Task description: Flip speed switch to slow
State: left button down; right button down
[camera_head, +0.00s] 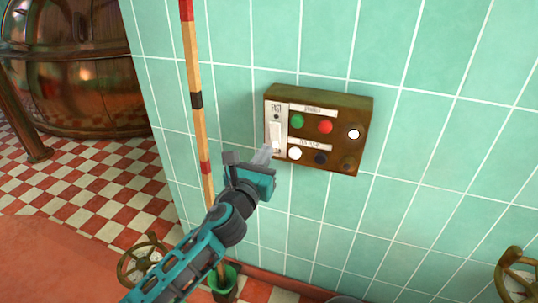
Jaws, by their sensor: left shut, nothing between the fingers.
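A brown control box (340,105) is fixed on the green tiled wall. At its left side is a white speed switch (275,133) on a pale plate, with a label reading FAST above it; the label below is hard to read. My left gripper (265,153) is shut and empty, with its fingertips at the lower end of the switch. I cannot tell whether they touch it. The fingers partly cover the bottom of the plate. My right gripper is out of view.
Green (297,121) and red (325,127) buttons and several other round ones sit right of the switch. A striped pole (195,100) stands left of the box. Brass valve wheels (141,259) are low at left and right. A copper kettle (75,80) stands at the back left.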

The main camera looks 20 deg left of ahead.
pick_arm(q)
jog(key=s+f, duration=0.1)
jog(key=s, duration=0.9)
jog(key=shift+s+a+f, duration=0.15)
jog(key=shift+a+f, duration=0.05)
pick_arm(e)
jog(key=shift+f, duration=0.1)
